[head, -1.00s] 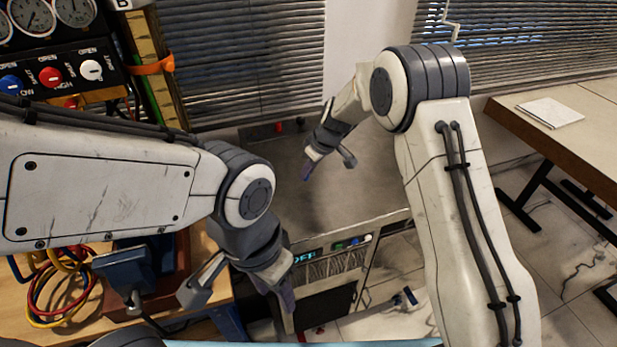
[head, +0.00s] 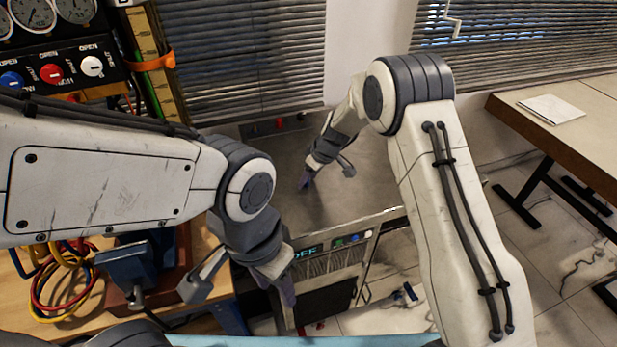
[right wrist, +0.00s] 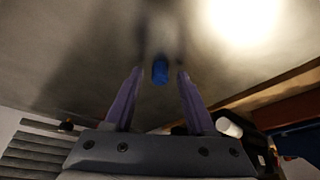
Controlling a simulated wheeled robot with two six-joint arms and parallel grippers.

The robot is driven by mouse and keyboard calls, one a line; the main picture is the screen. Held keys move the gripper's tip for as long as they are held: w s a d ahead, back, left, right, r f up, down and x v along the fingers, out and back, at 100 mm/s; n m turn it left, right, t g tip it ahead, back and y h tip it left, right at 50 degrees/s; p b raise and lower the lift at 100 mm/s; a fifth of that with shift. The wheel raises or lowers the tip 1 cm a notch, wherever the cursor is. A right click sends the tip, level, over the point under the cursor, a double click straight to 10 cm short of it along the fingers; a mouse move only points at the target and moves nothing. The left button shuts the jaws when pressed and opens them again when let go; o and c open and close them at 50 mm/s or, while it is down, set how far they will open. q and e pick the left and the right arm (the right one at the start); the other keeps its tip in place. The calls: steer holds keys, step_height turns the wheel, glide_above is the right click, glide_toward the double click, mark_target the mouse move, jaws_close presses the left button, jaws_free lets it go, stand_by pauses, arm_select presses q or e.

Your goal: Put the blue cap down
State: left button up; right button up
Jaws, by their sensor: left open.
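The blue cap (right wrist: 160,71) shows in the right wrist view, small and blurred, just past and between the fingertips of my right gripper (right wrist: 160,78). The gripper's purple fingers stand apart, with a gap on each side of the cap. In the head view my right gripper (head: 306,182) points down over the grey metal surface (head: 385,165); I cannot make out the cap there. Whether the cap rests on that surface is hard to tell. My left gripper (head: 286,293) is lower, pointing down beside the bench edge, with no object seen in it.
A gauge panel with knobs (head: 52,73) stands at the upper left. A blue vise (head: 130,268) and coiled cables (head: 68,280) are on the wooden bench. A cabinet front with an OFF display (head: 305,250) lies below the surface. A table with papers (head: 552,109) is at the right.

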steer(key=shift+r, duration=0.35)
steer(key=b+v, duration=0.2)
steer(key=v, duration=0.9)
steer(key=s+a+r, duration=0.3)
steer(key=s, duration=0.4)
steer(key=s+d+r+m+g+h, duration=0.1)
steer(key=s+d, duration=0.3)
steer(key=s, duration=2.6)
steer(key=shift+m+g+h, duration=0.7)
steer(key=shift+m+g, duration=0.2)
steer(key=shift+a, duration=0.1)
